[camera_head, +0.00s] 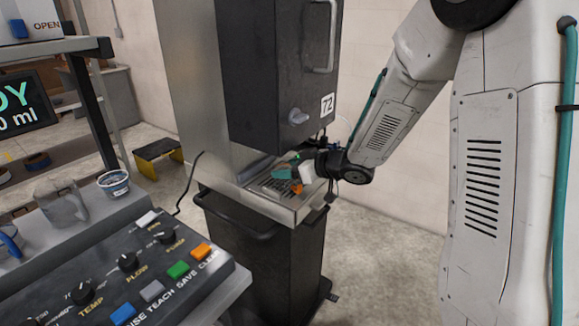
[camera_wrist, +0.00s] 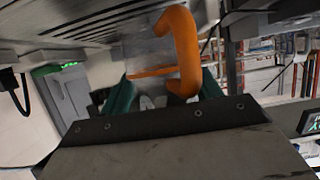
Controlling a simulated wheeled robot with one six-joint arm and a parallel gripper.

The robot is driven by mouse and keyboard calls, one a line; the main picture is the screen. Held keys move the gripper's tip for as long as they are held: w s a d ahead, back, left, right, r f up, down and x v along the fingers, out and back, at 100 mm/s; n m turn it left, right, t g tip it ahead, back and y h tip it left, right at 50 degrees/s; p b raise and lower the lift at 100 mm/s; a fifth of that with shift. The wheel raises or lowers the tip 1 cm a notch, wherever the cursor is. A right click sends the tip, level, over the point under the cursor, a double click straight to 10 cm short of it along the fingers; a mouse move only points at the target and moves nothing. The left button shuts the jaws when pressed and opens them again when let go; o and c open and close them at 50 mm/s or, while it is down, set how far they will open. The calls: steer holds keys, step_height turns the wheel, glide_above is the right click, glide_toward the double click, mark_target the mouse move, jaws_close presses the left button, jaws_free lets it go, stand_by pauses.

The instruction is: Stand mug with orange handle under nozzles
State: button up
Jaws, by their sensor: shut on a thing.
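The mug with the orange handle (camera_wrist: 178,45) fills the upper middle of the wrist view; its body (camera_wrist: 143,55) looks clear. My gripper (camera_wrist: 165,88), with teal fingers, is shut on the mug, one finger on each side. In the head view my gripper (camera_head: 289,171) reaches in from the right, low over the drip tray (camera_head: 250,190) of the dispenser (camera_head: 265,70). Only a bit of the orange handle (camera_head: 296,188) shows there; the mug's body is mostly hidden. The nozzles are hidden by the dispenser's dark front. I cannot tell if the mug touches the tray.
A dark bin-like base (camera_head: 265,255) stands under the tray. A control panel (camera_head: 130,270) with knobs and coloured buttons is at lower left. A clear mug (camera_head: 62,205) and a small tub (camera_head: 114,184) stand behind it. A yellow step stool (camera_head: 157,150) is further back.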

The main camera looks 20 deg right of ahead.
steer(key=shift+f, duration=0.15)
steer(key=o, duration=1.1)
